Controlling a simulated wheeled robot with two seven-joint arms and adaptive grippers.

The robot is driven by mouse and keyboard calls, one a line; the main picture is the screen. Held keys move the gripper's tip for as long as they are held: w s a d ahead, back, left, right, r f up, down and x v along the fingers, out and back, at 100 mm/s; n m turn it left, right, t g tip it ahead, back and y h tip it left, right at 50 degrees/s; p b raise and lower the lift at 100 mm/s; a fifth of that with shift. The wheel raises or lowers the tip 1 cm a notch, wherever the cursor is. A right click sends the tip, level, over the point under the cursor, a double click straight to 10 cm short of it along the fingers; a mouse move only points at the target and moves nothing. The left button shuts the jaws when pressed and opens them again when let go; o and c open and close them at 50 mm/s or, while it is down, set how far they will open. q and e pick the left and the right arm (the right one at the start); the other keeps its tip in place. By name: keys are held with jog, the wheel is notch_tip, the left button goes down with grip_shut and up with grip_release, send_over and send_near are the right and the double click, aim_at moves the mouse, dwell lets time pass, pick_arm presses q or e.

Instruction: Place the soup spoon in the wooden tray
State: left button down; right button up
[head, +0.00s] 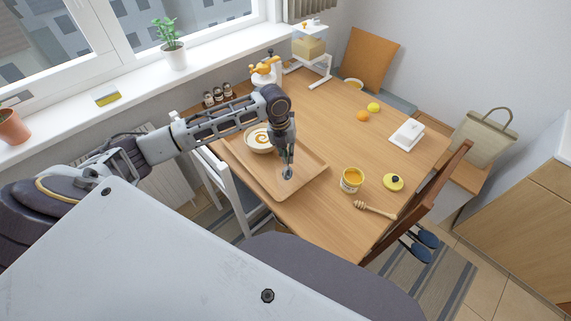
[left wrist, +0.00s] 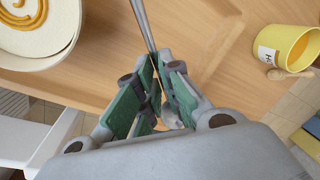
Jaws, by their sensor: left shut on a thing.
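My left gripper (head: 287,158) is shut on the metal soup spoon (head: 287,175) above the right part of the wooden tray (head: 312,178). I cannot tell whether the spoon touches the tray. In the left wrist view the fingers (left wrist: 160,62) grip the spoon's thin shaft (left wrist: 143,22), which runs up and away over the tray's wood (left wrist: 100,20). The fingers hide part of the spoon. A cream bowl of orange soup (head: 258,140) stands in the tray, left of the gripper. My right gripper is not in view.
A yellow honey pot (head: 352,178), a yellow lid (head: 393,182) and a wooden honey dipper (head: 375,210) lie right of the tray. A white butter dish (head: 407,134) and fruit (head: 363,116) are farther back. A white chair (head: 222,180) stands at the table's left edge.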

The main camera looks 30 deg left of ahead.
aim_at(288, 165)
pick_arm(q)
notch_tip(288, 165, down, 2)
jog(key=shift+f, duration=2.25)
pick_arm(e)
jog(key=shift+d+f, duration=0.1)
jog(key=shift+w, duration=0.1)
